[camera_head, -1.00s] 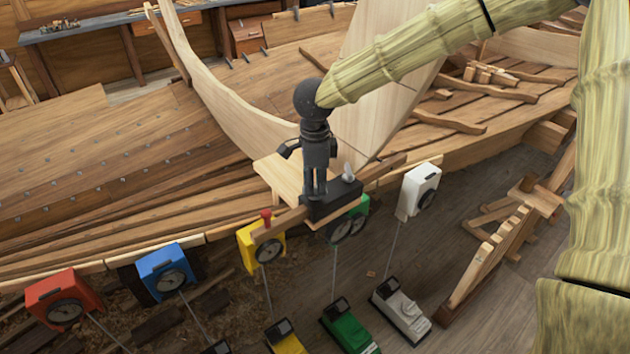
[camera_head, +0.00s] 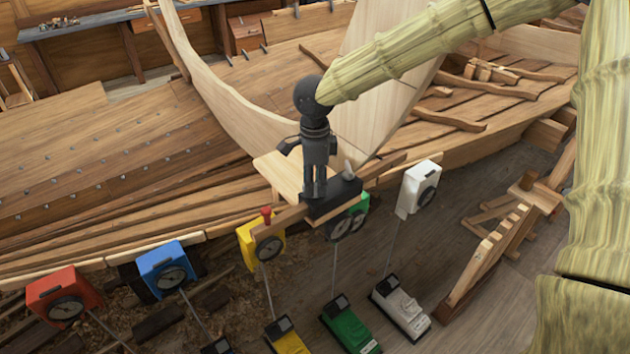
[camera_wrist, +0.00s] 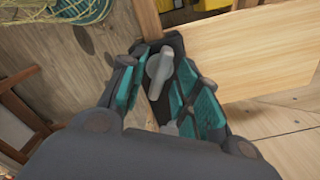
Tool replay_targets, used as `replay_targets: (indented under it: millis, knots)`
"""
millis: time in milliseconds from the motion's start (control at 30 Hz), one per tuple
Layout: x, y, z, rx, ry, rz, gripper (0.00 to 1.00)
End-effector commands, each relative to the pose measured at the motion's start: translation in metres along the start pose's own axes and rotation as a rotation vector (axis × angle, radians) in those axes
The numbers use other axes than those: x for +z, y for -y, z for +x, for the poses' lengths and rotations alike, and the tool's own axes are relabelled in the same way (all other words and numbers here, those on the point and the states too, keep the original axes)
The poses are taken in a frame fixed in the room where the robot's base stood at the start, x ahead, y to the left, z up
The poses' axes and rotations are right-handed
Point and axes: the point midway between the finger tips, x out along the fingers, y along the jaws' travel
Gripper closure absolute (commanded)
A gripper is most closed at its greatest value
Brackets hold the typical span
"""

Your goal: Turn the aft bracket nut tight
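A black bracket (camera_head: 346,196) sits on a timber rail at the hull's near edge. A grey winged nut (camera_head: 349,171) stands on its right part; it shows uncovered in the wrist view (camera_wrist: 160,71), beyond my fingers. A second small grey piece (camera_wrist: 169,128) shows partly between my fingers in the wrist view, mostly hidden; I cannot tell whether the pads touch it. My gripper (camera_head: 314,190) points down at the bracket's left part. Its teal-padded fingers (camera_wrist: 157,100) stand apart. The pictures do not label which nut is aft.
A red knob (camera_head: 266,214) stands left of the bracket. Yellow (camera_head: 247,238), green (camera_head: 361,203), white (camera_head: 412,183), blue (camera_head: 163,259) and red (camera_head: 55,286) dial boxes line the hull edge. A pale board (camera_head: 278,172) lies behind my gripper. A wooden trestle (camera_head: 490,255) stands right.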

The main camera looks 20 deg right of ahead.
Motion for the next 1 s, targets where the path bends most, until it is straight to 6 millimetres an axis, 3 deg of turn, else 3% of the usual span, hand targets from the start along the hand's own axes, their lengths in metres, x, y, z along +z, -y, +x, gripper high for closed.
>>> replay_targets:
  millis: [233, 700, 1000]
  knots:
    - [0.0, 0.001, -0.022, -0.001, 0.002, 0.001, 0.68]
    - [0.0, 0.001, -0.102, -0.001, 0.002, 0.001, 0.68]
    - [-0.001, 0.001, -0.119, 0.0, 0.001, 0.0, 0.68]
